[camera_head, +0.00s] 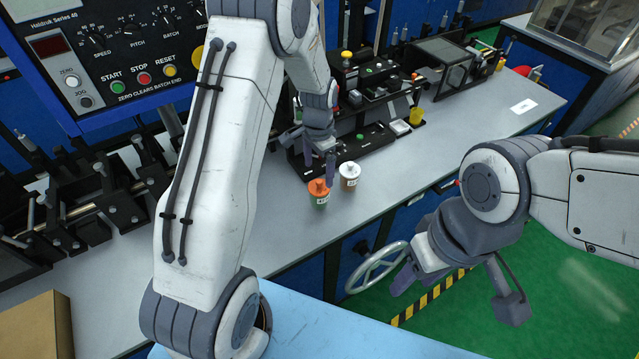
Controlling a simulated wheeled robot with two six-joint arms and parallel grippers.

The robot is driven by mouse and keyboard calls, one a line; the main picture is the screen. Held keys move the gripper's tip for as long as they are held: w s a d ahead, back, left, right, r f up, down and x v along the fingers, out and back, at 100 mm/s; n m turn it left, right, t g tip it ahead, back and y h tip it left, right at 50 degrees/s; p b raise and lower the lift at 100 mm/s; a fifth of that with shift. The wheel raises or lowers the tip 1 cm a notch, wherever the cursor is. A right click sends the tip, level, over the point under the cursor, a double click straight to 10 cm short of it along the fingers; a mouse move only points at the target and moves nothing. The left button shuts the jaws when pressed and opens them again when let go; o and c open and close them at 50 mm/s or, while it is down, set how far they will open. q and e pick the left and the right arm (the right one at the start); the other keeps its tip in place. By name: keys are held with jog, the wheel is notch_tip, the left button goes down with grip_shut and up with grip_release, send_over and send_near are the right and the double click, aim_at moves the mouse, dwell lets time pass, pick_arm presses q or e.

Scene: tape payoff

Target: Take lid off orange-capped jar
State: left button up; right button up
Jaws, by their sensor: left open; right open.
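The orange-capped jar (318,195) stands upright on the grey bench, near its front edge. It has a green body with a pale label, and its orange lid with a raised knob is on. My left gripper (310,160) is open just above and behind this jar, with one finger close to the lid. Whether that finger touches the lid, I cannot tell. My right gripper (456,292) is open and empty, out past the bench's front edge over the green floor.
A white-capped jar (349,176) stands close at the right of the orange-capped one. A black machine (370,115) is behind them. A handwheel (376,268) sits below the bench front. The bench top (470,125) is clear towards the right.

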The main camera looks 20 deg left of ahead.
aim_at(319, 181)
pick_arm(q)
jog(key=f+p, duration=0.2)
jog(key=f, duration=0.3)
jog(key=shift+w+f+p, duration=0.1)
jog(key=shift+w+p, duration=0.1)
jog(key=shift+p, duration=0.1)
jog(key=shift+f, duration=0.35)
jog(key=c, duration=1.2)
jog(key=shift+r, duration=0.1)
